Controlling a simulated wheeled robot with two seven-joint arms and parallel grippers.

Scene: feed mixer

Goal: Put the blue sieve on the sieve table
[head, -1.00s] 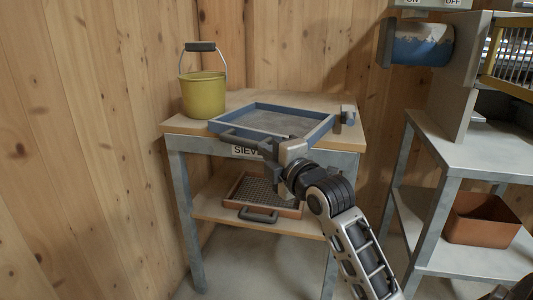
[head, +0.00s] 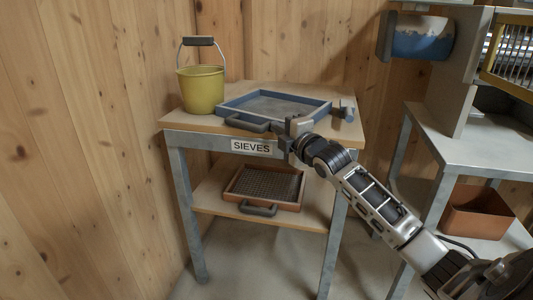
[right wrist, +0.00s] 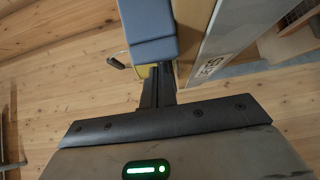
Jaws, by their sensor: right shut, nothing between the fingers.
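The blue sieve (head: 318,113) lies flat on the wooden top of the sieve table (head: 184,123), its dark handle (head: 247,122) pointing to the front edge. The table bears a SIEVES sign (head: 251,147). My right gripper (head: 292,127) is shut and empty at the front side of the sieve, just right of the handle. In the right wrist view the shut fingers (right wrist: 157,88) point at the blue frame (right wrist: 152,46); they look touching or very close, I cannot tell which. My left gripper is not in view.
A yellow bucket (head: 201,91) stands at the back left of the tabletop. A small grey block (head: 347,107) is at its right edge. An orange-framed sieve (head: 264,187) lies on the lower shelf. A grey stand (head: 480,145) with a reddish bin (head: 477,212) is at the right.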

